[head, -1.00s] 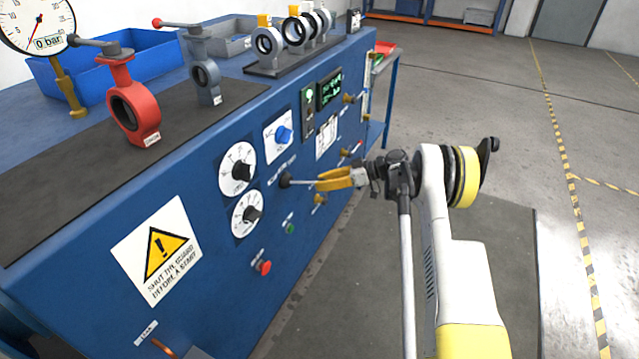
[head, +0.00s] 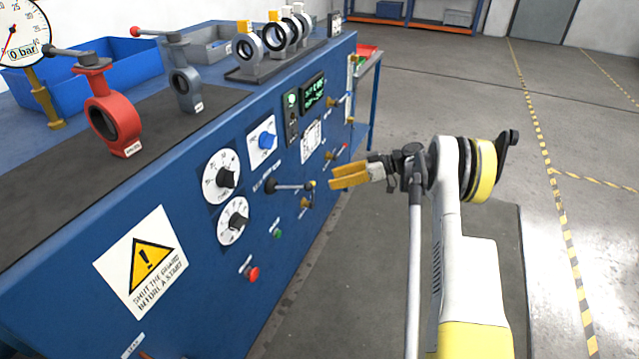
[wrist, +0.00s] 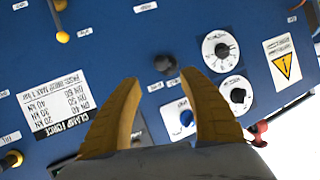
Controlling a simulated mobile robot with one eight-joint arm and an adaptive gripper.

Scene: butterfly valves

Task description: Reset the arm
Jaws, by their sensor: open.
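My gripper (head: 332,178) has yellow fingers and stands off the front of the blue control panel (head: 190,262), with nothing between its fingers. In the wrist view my gripper (wrist: 160,76) has its two fingers spread apart, facing the panel. A lever (head: 290,187) with a black hub and a thin rod sticks out of the panel just left of the fingertips, apart from them. The black hub of the lever (wrist: 165,64) shows just beyond the fingertips in the wrist view.
Two dials (head: 222,176), a blue selector knob (head: 267,140) and a red button (head: 252,273) sit on the panel. A red butterfly valve (head: 112,115) and a grey one (head: 184,82) stand on the bench top. The floor (head: 440,100) behind and right of my arm is clear.

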